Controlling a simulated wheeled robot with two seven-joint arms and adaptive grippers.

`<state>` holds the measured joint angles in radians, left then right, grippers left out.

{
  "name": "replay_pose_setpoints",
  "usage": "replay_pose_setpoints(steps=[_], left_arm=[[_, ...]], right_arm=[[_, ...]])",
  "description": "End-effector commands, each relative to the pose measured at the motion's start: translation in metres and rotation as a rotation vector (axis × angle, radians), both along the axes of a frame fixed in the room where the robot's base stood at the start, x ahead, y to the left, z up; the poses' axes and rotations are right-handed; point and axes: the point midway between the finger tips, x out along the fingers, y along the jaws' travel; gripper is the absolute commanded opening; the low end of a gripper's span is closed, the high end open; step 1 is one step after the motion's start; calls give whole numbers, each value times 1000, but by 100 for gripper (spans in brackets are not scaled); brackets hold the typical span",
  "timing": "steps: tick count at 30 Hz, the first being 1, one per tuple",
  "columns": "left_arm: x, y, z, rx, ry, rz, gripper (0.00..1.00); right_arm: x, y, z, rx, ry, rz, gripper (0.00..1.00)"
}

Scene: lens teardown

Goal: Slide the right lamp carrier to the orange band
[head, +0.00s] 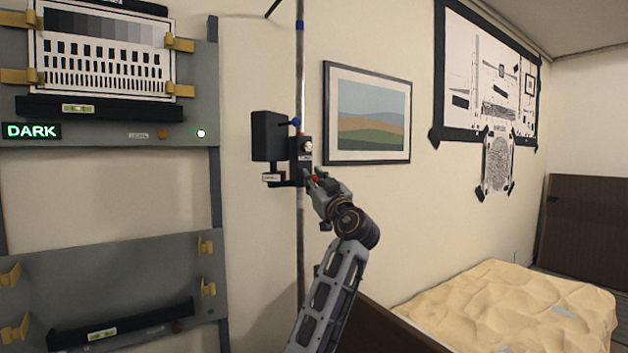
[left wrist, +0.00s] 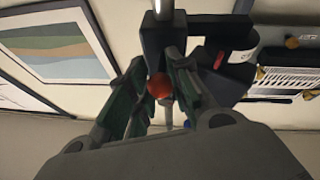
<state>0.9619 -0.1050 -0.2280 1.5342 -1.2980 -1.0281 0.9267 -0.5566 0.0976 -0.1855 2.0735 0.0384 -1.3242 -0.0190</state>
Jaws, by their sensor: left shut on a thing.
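The lamp carrier (head: 301,148) is a dark block on a thin upright pole (head: 300,75), with a black lamp box (head: 268,136) on its left side and a small bright spot on its front. My left gripper (head: 313,177) is at the carrier's lower right, shut on its red knob (head: 316,178). In the left wrist view the red knob (left wrist: 159,86) sits between the two fingers, with the dark carrier (left wrist: 205,30) just beyond. A blue band (head: 299,24) shows high on the pole. I cannot make out an orange band. My right gripper is not in view.
A grey rack at the left holds a test chart (head: 105,50) and a lit DARK sign (head: 31,131). A framed landscape picture (head: 367,112) hangs close right of the pole. A bed with a yellow cover (head: 500,310) stands at lower right.

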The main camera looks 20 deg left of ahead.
Motion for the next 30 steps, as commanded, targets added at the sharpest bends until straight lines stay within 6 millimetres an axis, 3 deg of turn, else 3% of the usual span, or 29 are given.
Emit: replay_pose_setpoints(steps=[16, 17, 21, 30], left_arm=[[0, 0, -3, 0, 0, 0, 0], [0, 0, -3, 0, 0, 0, 23], [0, 0, -3, 0, 0, 0, 41], [0, 0, -3, 0, 0, 0, 44]], right_arm=[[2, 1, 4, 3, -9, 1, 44], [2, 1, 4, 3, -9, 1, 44], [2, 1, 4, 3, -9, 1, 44], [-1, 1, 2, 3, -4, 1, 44]])
